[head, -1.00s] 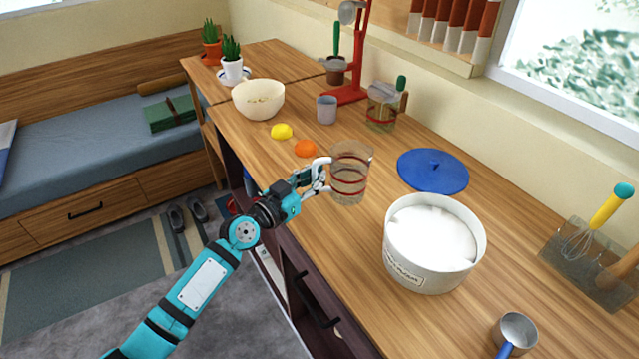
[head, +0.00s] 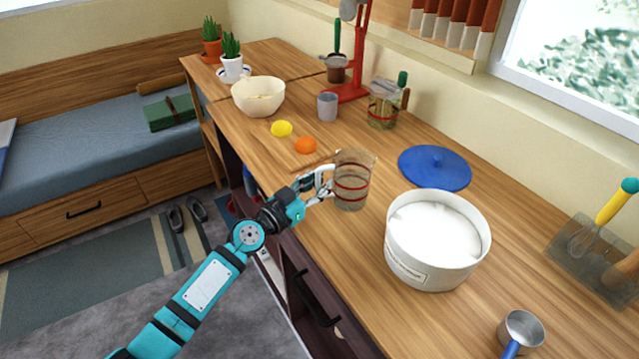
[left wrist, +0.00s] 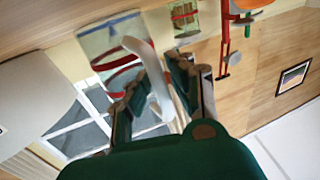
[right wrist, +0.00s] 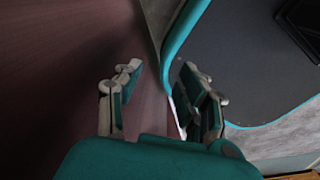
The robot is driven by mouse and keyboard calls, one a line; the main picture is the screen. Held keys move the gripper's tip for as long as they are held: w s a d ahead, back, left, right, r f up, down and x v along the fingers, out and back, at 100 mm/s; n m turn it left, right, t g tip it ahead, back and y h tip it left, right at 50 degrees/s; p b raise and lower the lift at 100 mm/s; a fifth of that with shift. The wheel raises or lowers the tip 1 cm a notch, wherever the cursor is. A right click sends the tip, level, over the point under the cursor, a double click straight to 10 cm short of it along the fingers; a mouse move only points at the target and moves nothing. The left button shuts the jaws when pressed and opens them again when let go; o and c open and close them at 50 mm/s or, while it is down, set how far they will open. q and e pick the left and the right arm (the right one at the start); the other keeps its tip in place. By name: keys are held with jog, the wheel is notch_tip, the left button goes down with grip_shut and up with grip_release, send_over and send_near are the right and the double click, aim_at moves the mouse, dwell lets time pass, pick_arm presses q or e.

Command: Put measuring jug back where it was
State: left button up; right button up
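The measuring jug (head: 352,182) is clear, with red bands, and stands roughly upright at the near edge of the wooden counter (head: 330,238). I cannot tell whether its base touches the wood. My left gripper (head: 324,186) is at the jug's left side, its fingers on either side of the pale handle. In the left wrist view the handle (left wrist: 150,70) passes between the fingers (left wrist: 157,92), with the jug (left wrist: 112,48) beyond. My right gripper (right wrist: 160,88) shows only in the right wrist view, fingers apart and empty, beside a dark red panel.
A white tub (head: 408,268) of white contents stands right of the jug, with a blue lid (head: 434,168) behind it. An orange (head: 306,145), a lemon (head: 281,128), a grey cup (head: 327,106) and a glass jar (head: 382,106) stand farther back. A metal scoop (head: 521,330) lies front right.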

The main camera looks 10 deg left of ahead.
pick_arm(q)
jog(key=shift+o, duration=0.4)
jog(key=shift+r, duration=0.1)
jog(key=shift+s+a, duration=0.1)
jog(key=shift+s, duration=0.05)
jog(key=b+v, duration=0.2)
jog(key=v, duration=0.9)
jog(key=shift+s+a, duration=0.15)
jog(key=shift+s, duration=0.2)
